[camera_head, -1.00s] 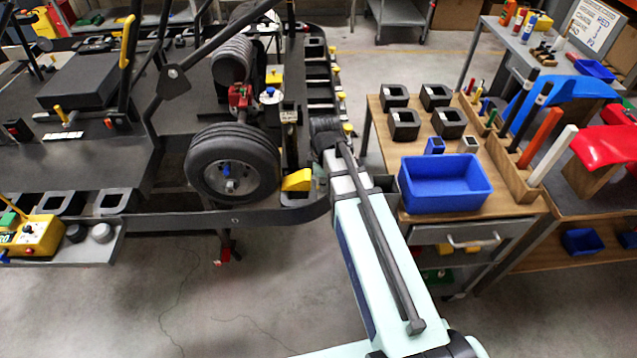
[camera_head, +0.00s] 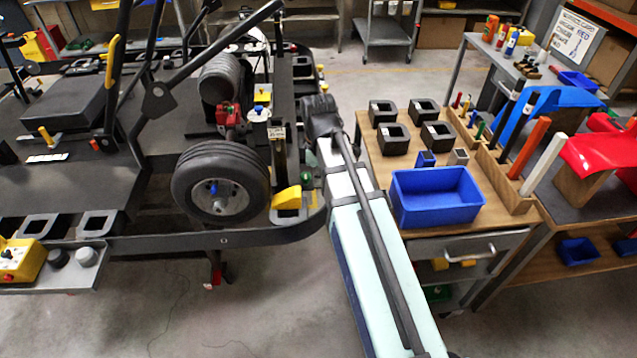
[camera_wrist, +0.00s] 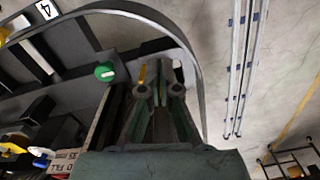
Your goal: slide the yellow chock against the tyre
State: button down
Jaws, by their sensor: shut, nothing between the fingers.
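The yellow chock (camera_head: 287,198) is a small wedge on the dark kart stand, just right of the tyre's lower right side. The black tyre (camera_head: 221,180) stands upright with a grey hub. From this angle chock and tyre look very close; I cannot tell whether they touch. In the wrist view my gripper (camera_wrist: 161,72) is shut and empty, pointing towards the stand's curved end. A yellow strip (camera_wrist: 142,73) shows beside the fingertips; I cannot tell what it belongs to. In the head view my arm reaches the stand's right end, right of the chock, and mostly hides the gripper.
The stand's curved rail (camera_wrist: 196,70) bends around my gripper, with a green knob (camera_wrist: 105,71) nearby. In the head view a wooden cart with a blue bin (camera_head: 437,198) and black blocks (camera_head: 437,133) stands close to my arm's right.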

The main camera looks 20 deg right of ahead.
aim_at(297, 191)
jog(key=c, duration=1)
grip_release()
jog(key=shift+d+f, duration=0.1)
jog(key=shift+f, duration=0.05)
jog(key=shift+c, duration=0.2)
jog(key=o, duration=0.5)
jog(key=shift+w+d+f+b, duration=0.1)
jog(key=shift+d+b, duration=0.25)
jog(key=shift+b, duration=0.2)
jog(key=shift+o, duration=0.7)
jog(key=d+b, duration=0.1)
jog(key=w+r+b, duration=0.1)
jog(key=shift+w+d+m+t+b, duration=0.25)
jog(key=shift+d+m+t+b, duration=0.05)
jog(key=shift+d+b, duration=0.1)
notch_tip(297, 191, up, 6)
jog(key=a+n+y+b, duration=0.2)
jog(key=y, duration=0.2)
jog(key=shift+w+a+n, duration=0.3)
jog(key=shift+w+a, duration=0.05)
jog(key=shift+w, duration=0.05)
jog(key=shift+f, duration=0.1)
jog(key=x, duration=0.5)
jog(key=p+x, duration=0.1)
jog(key=x, duration=0.5)
jog(key=p+x, duration=0.1)
jog(key=x, duration=0.5)
jog(key=shift+w+a, duration=0.3)
jog(key=shift+a, duration=0.05)
